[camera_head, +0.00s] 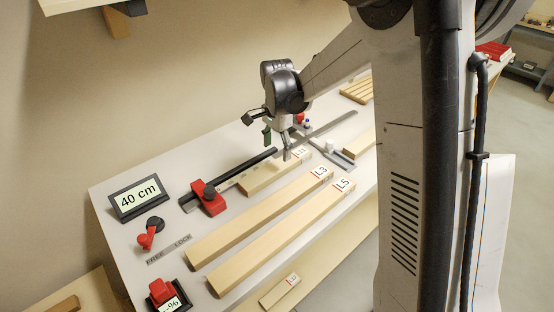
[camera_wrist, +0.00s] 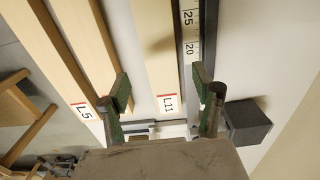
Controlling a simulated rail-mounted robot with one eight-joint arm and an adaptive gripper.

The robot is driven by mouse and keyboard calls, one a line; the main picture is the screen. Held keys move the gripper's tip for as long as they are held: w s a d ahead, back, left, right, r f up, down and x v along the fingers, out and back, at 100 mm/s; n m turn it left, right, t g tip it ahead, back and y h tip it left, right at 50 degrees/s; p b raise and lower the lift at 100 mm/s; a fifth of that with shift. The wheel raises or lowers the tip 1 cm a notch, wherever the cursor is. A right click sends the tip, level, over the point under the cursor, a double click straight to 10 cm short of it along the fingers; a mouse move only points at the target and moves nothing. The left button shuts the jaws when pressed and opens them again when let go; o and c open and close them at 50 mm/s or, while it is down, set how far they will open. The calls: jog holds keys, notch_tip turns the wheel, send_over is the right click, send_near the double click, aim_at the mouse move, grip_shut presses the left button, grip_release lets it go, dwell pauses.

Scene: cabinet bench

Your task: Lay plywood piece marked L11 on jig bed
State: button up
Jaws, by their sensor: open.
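The plywood piece L11 (camera_head: 262,175) lies flat on the bench, alongside the dark scale rail (camera_head: 238,178) of the jig. Its label shows in the wrist view (camera_wrist: 168,103). My gripper (camera_head: 277,145) is above its labelled end. In the wrist view my gripper (camera_wrist: 162,98) is open, one finger to each side of L11, with nothing held. The right finger covers part of the rail. A red stop (camera_head: 208,198) sits at the rail's left end. Whether L11 touches the rail, I cannot tell.
Pieces L3 (camera_head: 255,222) and L5 (camera_head: 285,238) lie parallel in front of L11. A "40 cm" display (camera_head: 138,198), a red lever (camera_head: 147,236) and a red device (camera_head: 165,295) stand at the left. A grey jig fitting (camera_head: 332,152) is to the right.

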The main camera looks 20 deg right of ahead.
aim_at(277, 166)
jog(key=s+r+n+t, duration=0.3)
jog(key=s+r+n, duration=0.3)
jog(key=s+r, duration=0.9)
jog(key=s+f+n+t, duration=0.1)
jog(key=s+n+t, duration=0.3)
jog(key=s, duration=1)
jog(key=n, duration=0.3)
jog(key=shift+f, duration=0.15)
jog(key=shift+f+b, duration=0.75)
